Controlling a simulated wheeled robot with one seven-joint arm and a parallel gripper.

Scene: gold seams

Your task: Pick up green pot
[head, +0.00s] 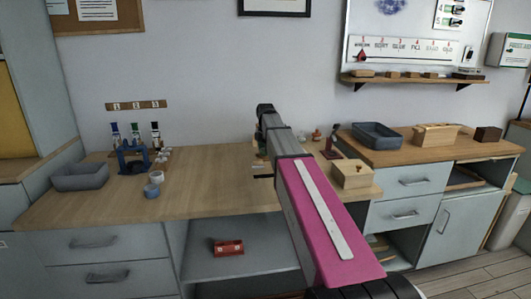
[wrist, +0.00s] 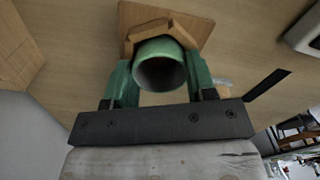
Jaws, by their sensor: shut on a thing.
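The green pot (wrist: 160,68) shows in the wrist view as a round, hollow cup with its opening toward the camera. My gripper (wrist: 160,80) is shut on it, with one green finger on each side. Behind the pot is a wooden piece with an angled edge (wrist: 139,34) on a square wooden board (wrist: 193,20); I cannot tell if the pot touches it. In the head view my arm hides the pot and most of the gripper.
A pale wooden box (head: 352,174) stands right of my arm. A red item (head: 227,247) lies on the shelf below.

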